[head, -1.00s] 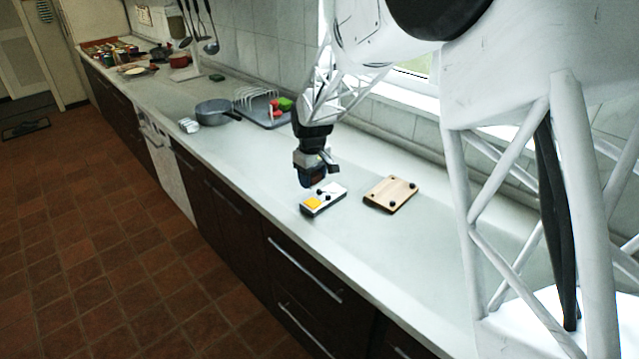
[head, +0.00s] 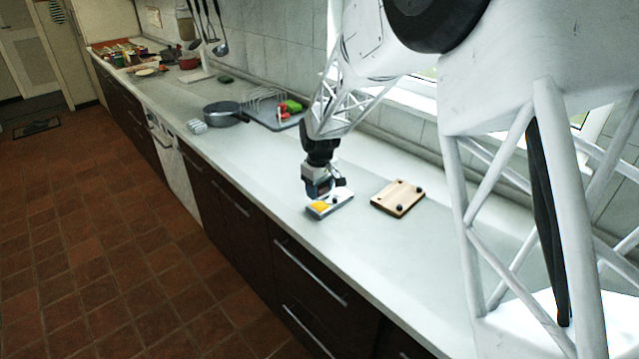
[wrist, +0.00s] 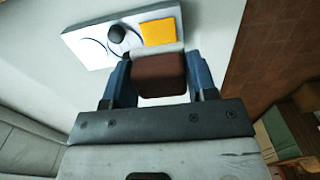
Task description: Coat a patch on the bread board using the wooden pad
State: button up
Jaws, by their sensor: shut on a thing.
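My gripper (wrist: 155,82) is shut on a brown block, the wooden pad (wrist: 160,76), held between its two blue fingers. In the head view my gripper (head: 318,194) is low over the near end of a white tray (head: 342,196), and it hides the pad. The tray also shows in the wrist view (wrist: 88,44), with a yellow patch (wrist: 159,32) and a dark round knob on it. I cannot tell whether the pad touches the tray. The bread board (head: 392,202), pale wood with dark round knobs, lies on the counter to the right of the tray.
A grey pot (head: 222,113) and a dish rack (head: 268,103) with red and green items stand farther along the counter (head: 250,165). The wall runs behind, and the counter's front edge is close to the tray. Counter between tray and board is clear.

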aim_at(319, 206)
jog(key=shift+f, duration=1.45)
jog(key=shift+f, duration=0.75)
dwell(1.9)
jog(key=shift+r, duration=3.65)
jog(key=shift+w+d, duration=0.1)
jog(key=w+d+r+m, duration=0.3)
jog(key=w+d, duration=0.1)
jog(key=d, duration=0.3)
jog(key=w+d+r+m, duration=0.3)
jog(key=w+d+r, duration=0.1)
jog(key=d, duration=0.3)
jog(key=w+d+r+m, duration=0.3)
jog(key=w+d, duration=0.1)
jog(key=d, duration=0.3)
jog(key=shift+d+r, duration=0.25)
jog(key=shift+d, duration=0.05)
